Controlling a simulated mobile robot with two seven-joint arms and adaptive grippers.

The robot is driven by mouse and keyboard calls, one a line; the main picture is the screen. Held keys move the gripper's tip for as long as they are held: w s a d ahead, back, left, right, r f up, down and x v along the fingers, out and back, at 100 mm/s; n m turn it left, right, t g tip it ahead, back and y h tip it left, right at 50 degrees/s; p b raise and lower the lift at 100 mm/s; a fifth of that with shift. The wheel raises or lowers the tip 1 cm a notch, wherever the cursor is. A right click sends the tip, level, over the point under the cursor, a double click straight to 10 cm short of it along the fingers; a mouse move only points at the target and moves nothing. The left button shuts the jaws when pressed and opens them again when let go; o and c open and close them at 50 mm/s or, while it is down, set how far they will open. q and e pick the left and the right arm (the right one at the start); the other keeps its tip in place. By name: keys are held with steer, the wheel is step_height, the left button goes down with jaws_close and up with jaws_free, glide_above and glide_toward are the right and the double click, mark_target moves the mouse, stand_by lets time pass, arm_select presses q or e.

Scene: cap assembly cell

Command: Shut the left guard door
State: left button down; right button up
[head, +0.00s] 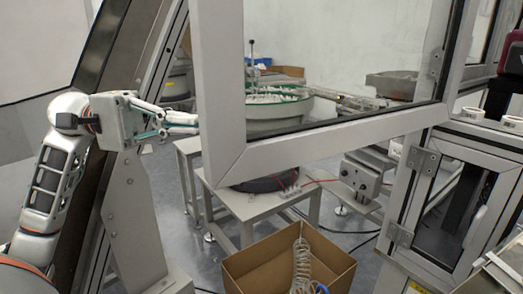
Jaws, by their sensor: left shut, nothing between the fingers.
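The left guard door (219,115) is a grey metal frame around a clear pane. It stands ajar in the middle of the head view, its free lower corner swung toward me and its far side near the post on the right. My left gripper (196,123) comes in from the left with its fingers shut and empty. Its fingertips are at the outer edge of the door's left upright; I cannot tell whether they touch it. My right gripper is not in view.
Behind the door pane is a round green-rimmed bowl feeder (274,108). A cardboard box (288,268) with a coiled hose stands on the floor below the door. A lower framed door (455,150) with hinges is on the right. A slanted grey post (130,215) is below my left gripper.

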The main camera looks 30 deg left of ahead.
mark_target(255, 139)
arm_select(q)
steer(key=shift+m, duration=0.4)
steer(key=shift+w+d+p, duration=0.2)
steer(key=shift+d+p, duration=2)
steer(key=shift+d, duration=4.25)
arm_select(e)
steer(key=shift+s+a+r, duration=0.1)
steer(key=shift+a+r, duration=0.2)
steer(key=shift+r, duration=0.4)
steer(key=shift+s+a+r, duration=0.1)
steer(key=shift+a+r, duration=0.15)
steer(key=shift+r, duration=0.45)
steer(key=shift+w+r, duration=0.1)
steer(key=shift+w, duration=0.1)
